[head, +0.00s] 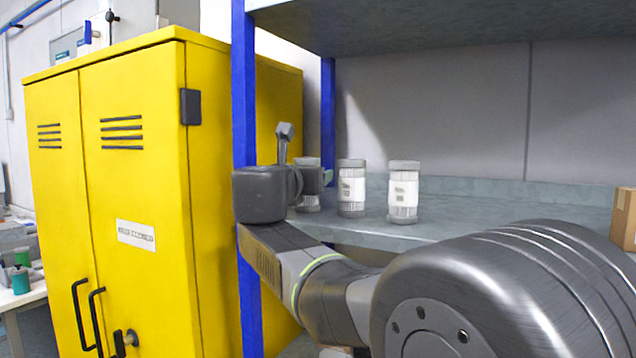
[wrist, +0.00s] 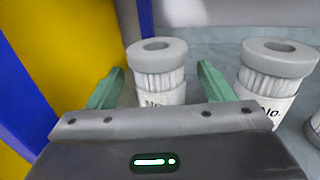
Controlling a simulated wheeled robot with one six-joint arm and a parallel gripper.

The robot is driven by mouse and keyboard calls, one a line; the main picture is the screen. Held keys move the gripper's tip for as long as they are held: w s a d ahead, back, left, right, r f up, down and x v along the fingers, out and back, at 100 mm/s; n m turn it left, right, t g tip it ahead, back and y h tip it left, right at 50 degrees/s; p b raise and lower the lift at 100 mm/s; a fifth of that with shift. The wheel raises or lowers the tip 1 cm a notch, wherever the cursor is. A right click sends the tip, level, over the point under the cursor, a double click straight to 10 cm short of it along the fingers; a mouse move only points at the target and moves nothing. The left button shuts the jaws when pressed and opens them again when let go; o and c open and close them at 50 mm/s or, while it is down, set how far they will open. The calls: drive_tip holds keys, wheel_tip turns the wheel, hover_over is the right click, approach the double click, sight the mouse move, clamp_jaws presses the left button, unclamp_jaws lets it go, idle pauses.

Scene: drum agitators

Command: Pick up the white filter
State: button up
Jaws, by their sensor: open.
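Three white filters with grey end caps stand upright in a row on the shelf. The left filter (head: 308,203) is partly hidden behind my gripper (head: 327,176) in the head view. The middle filter (head: 351,190) and the right filter (head: 403,193) stand clear of it. In the wrist view, my gripper (wrist: 160,85) is open. The left filter (wrist: 160,80) appears between its two green fingers, with its lower part hidden by the gripper body. I cannot tell whether the fingers touch it. The middle filter (wrist: 272,80) is just right of the right finger.
A blue shelf post (head: 245,100) stands close to the left of my gripper, beside a yellow cabinet (head: 135,180). An upper shelf (head: 430,22) hangs overhead. A cardboard box (head: 624,217) sits far right. The shelf surface (head: 480,215) between is clear.

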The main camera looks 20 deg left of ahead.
drive_tip(key=w, duration=0.3)
drive_tip(key=shift+a, duration=0.2)
drive_tip(key=shift+s, duration=0.15)
drive_tip(key=c, duration=1.1)
